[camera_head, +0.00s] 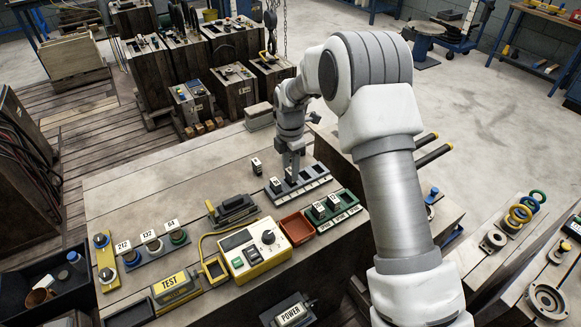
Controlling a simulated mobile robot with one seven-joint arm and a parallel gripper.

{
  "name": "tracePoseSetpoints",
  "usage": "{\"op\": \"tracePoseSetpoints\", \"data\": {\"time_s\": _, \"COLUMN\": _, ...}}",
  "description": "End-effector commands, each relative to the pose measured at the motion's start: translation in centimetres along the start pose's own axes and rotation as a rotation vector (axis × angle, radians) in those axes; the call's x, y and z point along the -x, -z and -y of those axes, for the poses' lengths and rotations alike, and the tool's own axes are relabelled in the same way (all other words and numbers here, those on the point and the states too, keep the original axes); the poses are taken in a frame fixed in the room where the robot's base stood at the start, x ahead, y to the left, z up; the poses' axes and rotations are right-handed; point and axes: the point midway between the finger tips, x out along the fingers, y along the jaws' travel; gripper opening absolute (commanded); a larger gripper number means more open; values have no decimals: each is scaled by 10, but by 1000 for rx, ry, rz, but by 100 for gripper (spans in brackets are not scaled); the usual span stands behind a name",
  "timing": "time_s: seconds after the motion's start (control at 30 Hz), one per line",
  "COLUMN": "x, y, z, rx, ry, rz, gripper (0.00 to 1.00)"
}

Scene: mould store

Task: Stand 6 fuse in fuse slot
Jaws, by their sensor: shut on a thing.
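My gripper (292,172) points down over the grey slotted rack (313,185) on the workbench. It is shut on a small dark thing, likely a fuse, mostly hidden between the fingers. I cannot read a label on it or tell whether its foot is in a slot. A small dark fuse with a white label (276,185) stands at the rack's left end. Another labelled fuse (257,167) stands alone on the bench, left of the gripper. Two more labelled fuses stand in the green rack (345,215). The small labels are too blurred to read surely.
A cream meter box (254,247), a red-brown tray (296,228) and a black-handled device (232,208) stand in front of the rack. Knobs marked 212, 132 and 64 (152,243) and a yellow TEST box (175,288) are at left. The bench's back left (170,180) is clear.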

Motion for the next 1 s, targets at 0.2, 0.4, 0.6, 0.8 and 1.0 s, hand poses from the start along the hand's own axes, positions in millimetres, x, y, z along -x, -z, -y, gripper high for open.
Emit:
{"op": "tracePoseSetpoints", "data": {"time_s": 0.2, "x": -5, "y": 0, "z": 0, "rx": 0, "ry": 0, "rz": 0, "gripper": 0}}
{"op": "tracePoseSetpoints", "data": {"time_s": 0.4, "x": -9, "y": 0, "z": 0, "rx": 0, "ry": 0, "rz": 0, "gripper": 0}}
{"op": "tracePoseSetpoints", "data": {"time_s": 0.6, "x": -12, "y": 0, "z": 0, "rx": 0, "ry": 0, "rz": 0, "gripper": 0}}
{"op": "tracePoseSetpoints", "data": {"time_s": 0.8, "x": -12, "y": 0, "z": 0, "rx": 0, "ry": 0, "rz": 0, "gripper": 0}}
{"op": "tracePoseSetpoints", "data": {"time_s": 1.0, "x": -12, "y": 0, "z": 0, "rx": 0, "ry": 0, "rz": 0, "gripper": 73}}
